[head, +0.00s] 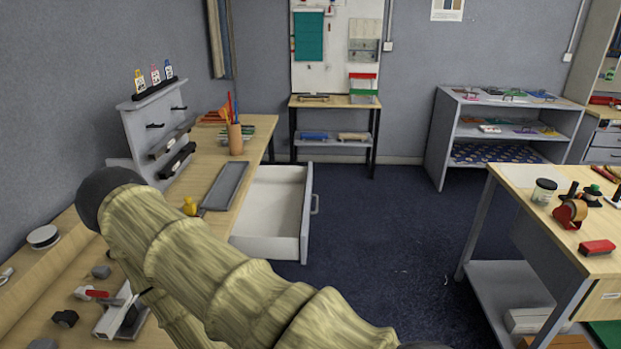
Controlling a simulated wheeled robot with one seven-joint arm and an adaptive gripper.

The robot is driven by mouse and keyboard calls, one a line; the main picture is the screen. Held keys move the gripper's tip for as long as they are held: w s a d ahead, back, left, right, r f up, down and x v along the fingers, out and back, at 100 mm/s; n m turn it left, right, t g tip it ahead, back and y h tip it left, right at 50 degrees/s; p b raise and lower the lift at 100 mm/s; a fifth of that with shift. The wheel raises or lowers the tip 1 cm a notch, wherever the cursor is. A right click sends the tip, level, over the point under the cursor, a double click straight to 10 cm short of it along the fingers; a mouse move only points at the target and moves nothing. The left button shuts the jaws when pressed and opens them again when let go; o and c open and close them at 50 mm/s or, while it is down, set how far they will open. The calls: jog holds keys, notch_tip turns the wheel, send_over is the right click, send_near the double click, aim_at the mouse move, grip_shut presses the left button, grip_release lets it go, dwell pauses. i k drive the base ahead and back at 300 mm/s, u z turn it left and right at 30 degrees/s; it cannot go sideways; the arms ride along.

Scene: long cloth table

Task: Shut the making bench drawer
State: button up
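The making bench (207,158) runs along the left wall with a light wood top. Its drawer (270,200) is pulled open to the right, below the bench top. Its white inside looks empty where it shows. The drawer's grey front (305,215) faces right and carries a handle (315,204). My arm, in a yellowish ribbed cover, crosses the lower left of the head view and hides part of the bench beside the drawer's near end. My gripper is not in view.
A grey tray (225,186), a yellow piece (189,206) and a pencil cup (235,139) stand on the bench. A second table (520,180) stands at the right. Dark blue floor (390,235) between them is clear. A grey shelf (437,140) stands at the back.

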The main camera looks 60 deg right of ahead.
aim_at(273, 221)
jog(key=k, duration=1)
jog(key=z, duration=1.45)
jog(key=i, duration=1.2)
jog(key=z, duration=0.5)
